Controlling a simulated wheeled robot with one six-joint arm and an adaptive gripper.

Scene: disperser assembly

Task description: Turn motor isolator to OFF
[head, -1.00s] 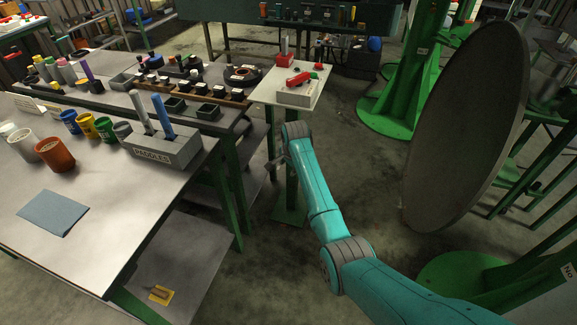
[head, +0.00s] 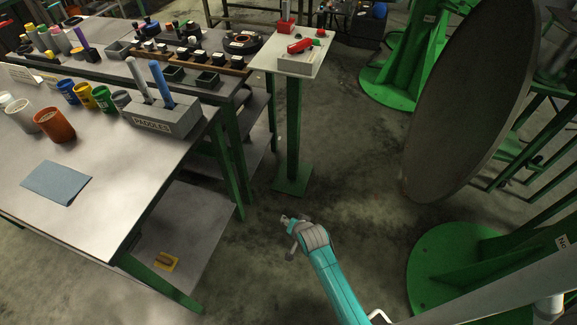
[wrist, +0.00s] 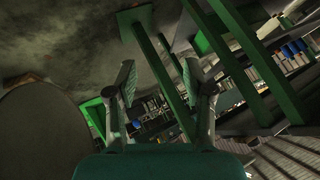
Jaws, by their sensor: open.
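The small stand (head: 262,62) has a pale top on a green post and carries a grey box (head: 300,62) with a red handle (head: 300,46) lying across it, which looks like the motor isolator. Its labels are too small to read, so I cannot tell its setting. A red block with an upright post (head: 285,26) stands behind it. My gripper (head: 288,222) is low over the floor, in front of the stand and well apart from it. In the wrist view my gripper (wrist: 158,82) has its two fingers spread, with nothing between them. The isolator is not recognisable in that view.
A long grey workbench (head: 110,215) with a paddles block (head: 165,118) and several cups stands at left. A large grey disc (head: 468,100) and green round base (head: 455,262) stand at right. Open floor lies between the stand and the disc.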

